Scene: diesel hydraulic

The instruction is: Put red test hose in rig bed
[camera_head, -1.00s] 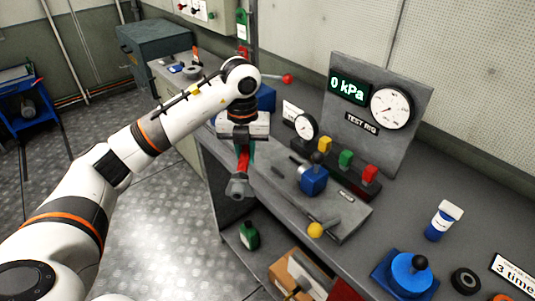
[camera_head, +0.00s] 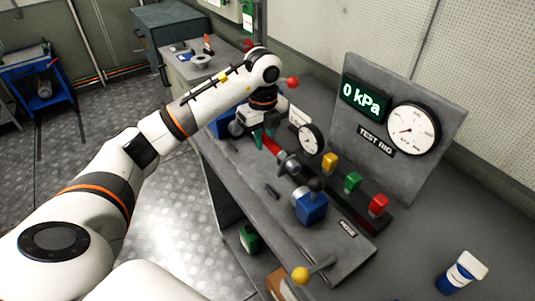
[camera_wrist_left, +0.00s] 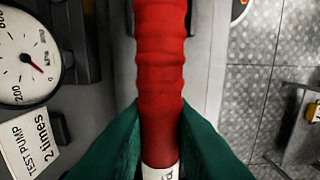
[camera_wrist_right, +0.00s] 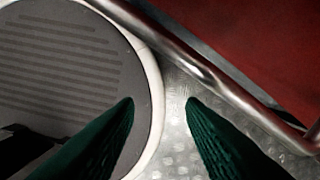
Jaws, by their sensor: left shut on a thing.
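The red test hose (camera_head: 270,144) is a short ribbed red tube with a grey metal coupling (camera_head: 288,163) at one end. My left gripper (camera_head: 258,137) is shut on the hose, over the test rig's base. In the left wrist view, the green fingers (camera_wrist_left: 160,130) clasp the red hose (camera_wrist_left: 160,60) from both sides, near a white marked band. The rig bed (camera_head: 268,190) is the grey plate in front of the gauge panel; whether the hose touches it I cannot tell. My right gripper (camera_wrist_right: 160,105) is open and empty, away from the bench.
A blue valve block (camera_head: 311,207) stands on the rig, with yellow, green and red handles (camera_head: 353,181) behind it. A small gauge (camera_head: 311,139) stands close to the hose. A yellow knob (camera_head: 300,275) sticks out at the front.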

